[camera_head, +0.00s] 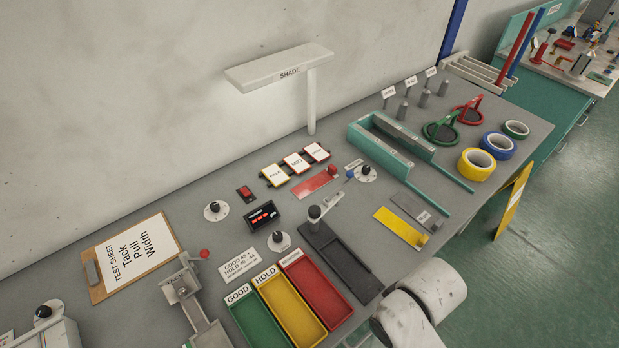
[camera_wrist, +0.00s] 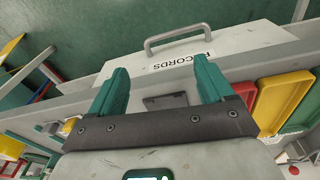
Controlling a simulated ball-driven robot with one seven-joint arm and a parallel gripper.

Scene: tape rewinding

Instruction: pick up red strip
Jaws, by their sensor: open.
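A red strip (camera_head: 314,184) with a red knob at one end lies flat on the grey bench in the head view, just in front of the white cards. My gripper (camera_wrist: 160,86) shows in the wrist view with its two teal fingers spread wide and nothing between them. It faces a light grey front marked RECORDS, with a metal handle (camera_wrist: 178,37). The gripper does not show in the head view, where white rounded parts of my arm are at the bottom. I cannot make out the red strip for certain in the wrist view.
A grey shade (camera_head: 279,66) on a post stands behind the strip. A blue-handled knob device (camera_head: 365,173) is close to its right, and a teal frame (camera_head: 399,146) beyond. Green, yellow and red trays (camera_head: 313,291), a dark slab (camera_head: 340,262) and a yellow strip (camera_head: 400,228) lie nearer.

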